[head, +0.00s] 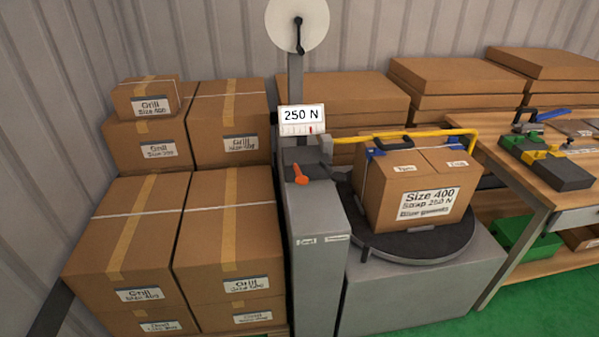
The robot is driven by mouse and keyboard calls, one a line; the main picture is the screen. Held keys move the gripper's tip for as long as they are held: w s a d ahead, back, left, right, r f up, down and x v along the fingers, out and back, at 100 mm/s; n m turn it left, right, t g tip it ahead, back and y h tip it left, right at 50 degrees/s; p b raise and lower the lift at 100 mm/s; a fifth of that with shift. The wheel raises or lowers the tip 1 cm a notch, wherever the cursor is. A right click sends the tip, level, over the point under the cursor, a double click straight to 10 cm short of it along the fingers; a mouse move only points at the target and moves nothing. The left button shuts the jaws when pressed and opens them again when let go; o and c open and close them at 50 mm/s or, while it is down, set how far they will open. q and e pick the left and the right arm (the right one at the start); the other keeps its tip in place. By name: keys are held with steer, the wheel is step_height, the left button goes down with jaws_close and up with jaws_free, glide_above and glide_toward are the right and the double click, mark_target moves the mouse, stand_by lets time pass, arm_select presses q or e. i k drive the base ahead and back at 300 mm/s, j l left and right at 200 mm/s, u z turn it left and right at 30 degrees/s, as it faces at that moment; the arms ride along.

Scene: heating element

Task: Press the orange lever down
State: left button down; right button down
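The orange lever (300,175) sticks out from the front of the grey strapping machine (316,240), just below its head. Its rounded end points down and to the left. A sign reading "250 N" (302,117) stands above it, with a small scale and a red mark. A labelled cardboard box (385,199) sits on the round dark turntable (430,245) to the right of the lever. A yellow arm (405,134) reaches from the machine over the box. Neither of my grippers shows in the head view.
Stacked grill boxes (140,215) fill the left side, close to the machine. Flat cartons (345,93) are stacked behind. A wooden workbench (520,180) with tools stands at the right, a green bin (525,238) under it. Green floor (450,325) shows in front.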

mark_target(301, 180)
steer(key=u, duration=0.3)
steer(key=i+l+u, duration=0.1)
steer(key=l+u, duration=0.2)
steer(key=u, duration=0.2)
steer(key=l+u, duration=0.3)
steer(key=u, duration=0.2)
steer(key=l+u, duration=0.35)
steer(key=l, duration=1.15)
steer(key=k+l+u, duration=0.1)
steer(key=l, duration=0.5)
